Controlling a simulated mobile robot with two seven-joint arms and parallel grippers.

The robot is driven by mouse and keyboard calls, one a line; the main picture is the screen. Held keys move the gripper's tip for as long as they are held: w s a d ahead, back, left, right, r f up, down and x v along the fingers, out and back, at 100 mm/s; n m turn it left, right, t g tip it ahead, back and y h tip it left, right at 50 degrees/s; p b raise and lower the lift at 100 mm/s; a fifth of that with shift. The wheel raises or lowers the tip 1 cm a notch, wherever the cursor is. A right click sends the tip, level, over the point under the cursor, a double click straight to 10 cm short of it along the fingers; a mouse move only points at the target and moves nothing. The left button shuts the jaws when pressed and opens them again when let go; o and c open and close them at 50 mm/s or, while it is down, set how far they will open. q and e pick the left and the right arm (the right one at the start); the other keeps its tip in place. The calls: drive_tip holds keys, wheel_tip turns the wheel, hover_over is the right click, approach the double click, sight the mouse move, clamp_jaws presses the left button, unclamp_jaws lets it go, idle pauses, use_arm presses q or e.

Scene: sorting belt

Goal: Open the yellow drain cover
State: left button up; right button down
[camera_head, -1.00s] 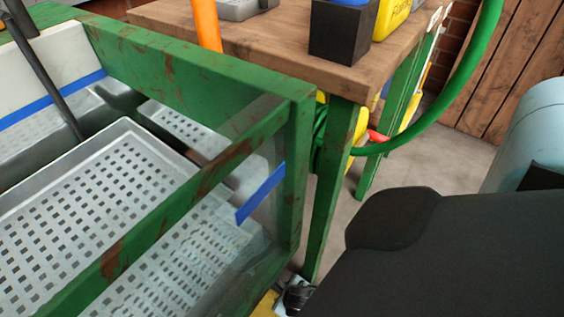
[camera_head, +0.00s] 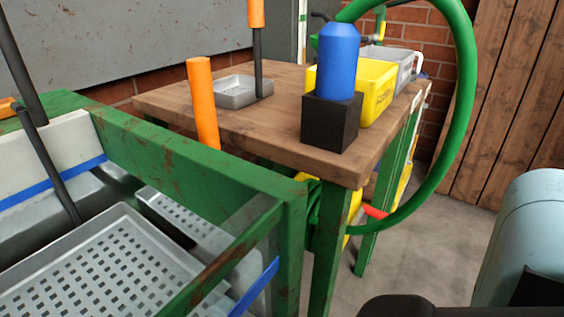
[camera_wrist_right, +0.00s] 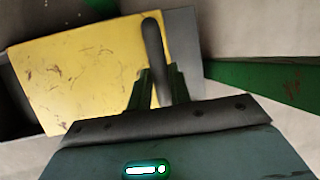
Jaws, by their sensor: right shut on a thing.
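The yellow drain cover (camera_wrist_right: 85,78) shows in the right wrist view as a scratched yellow plate with a dark bar handle (camera_wrist_right: 152,38). A dark area lies along its left edge; I cannot tell how far the cover is raised. My right gripper (camera_wrist_right: 158,80) is shut on the handle, with one finger on each side of it. In the head view the cover is not visible. My left gripper is in neither view.
A green frame (camera_head: 200,175) with perforated metal trays (camera_head: 110,270) stands at left. Behind it, a wooden table (camera_head: 270,120) holds a blue bottle (camera_head: 338,60) in a black block, a yellow bin (camera_head: 378,90) and a small metal tray (camera_head: 232,92). A green hose (camera_head: 465,100) loops at right.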

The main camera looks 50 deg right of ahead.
drive_tip(key=shift+w+d+r+p, duration=0.2)
drive_tip(key=shift+w+d+p, duration=0.1)
drive_tip(key=shift+d+p, duration=0.7)
drive_tip(key=shift+d, duration=0.25)
drive_tip(key=shift+d+f, duration=0.15)
drive_tip(key=shift+d, duration=0.75)
drive_tip(key=c, duration=1.3)
unclamp_jaws()
drive_tip(key=shift+s, duration=0.1)
